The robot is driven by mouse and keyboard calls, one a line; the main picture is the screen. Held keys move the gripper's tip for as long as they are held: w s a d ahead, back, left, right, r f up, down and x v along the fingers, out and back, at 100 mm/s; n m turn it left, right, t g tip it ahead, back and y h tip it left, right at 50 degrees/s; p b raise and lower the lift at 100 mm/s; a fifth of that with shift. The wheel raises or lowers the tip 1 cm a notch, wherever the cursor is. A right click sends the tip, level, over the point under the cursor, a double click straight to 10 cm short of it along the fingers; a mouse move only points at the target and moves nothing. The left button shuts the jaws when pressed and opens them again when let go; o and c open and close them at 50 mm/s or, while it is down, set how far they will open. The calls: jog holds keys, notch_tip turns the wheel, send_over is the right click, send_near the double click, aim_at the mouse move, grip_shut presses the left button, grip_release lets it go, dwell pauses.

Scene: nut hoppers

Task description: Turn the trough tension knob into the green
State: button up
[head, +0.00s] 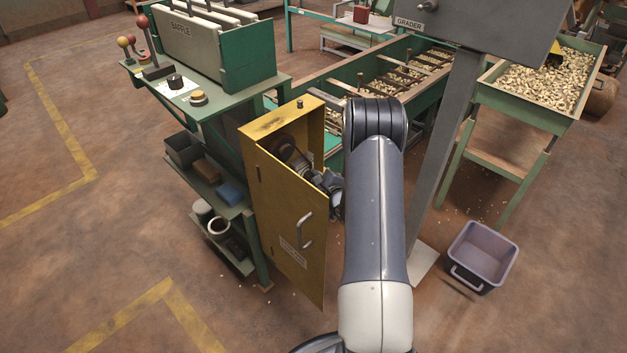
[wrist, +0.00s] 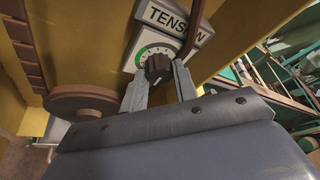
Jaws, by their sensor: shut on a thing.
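In the wrist view, the dark tension knob (wrist: 158,66) sits on a white dial plate with a green arc (wrist: 145,54), below a sign (wrist: 174,18) that reads as TENSION, partly covered. My gripper (wrist: 159,75) is shut on the knob, one finger at each side. The knob's pointer is too small to read against the green. In the head view, the open yellow cabinet (head: 272,128) stands left of my arm. My gripper is inside the cabinet's opening, mostly hidden by the door and arm, and the knob is hidden there.
The yellow cabinet door (head: 285,225) stands open beside my arm. In the wrist view, a brown wheel (wrist: 85,100) is left of my gripper. A green bench (head: 205,100) stands left, a grey post (head: 440,150) right. A grey bin (head: 478,257) is on the floor.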

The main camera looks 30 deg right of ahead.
jog(key=o, duration=1)
jog(key=shift+s, duration=0.1)
jog(key=p+v, duration=0.1)
jog(key=v, duration=0.9)
jog(key=shift+s+r, duration=0.1)
jog(key=shift+s, duration=0.2)
jog(key=shift+d, duration=0.1)
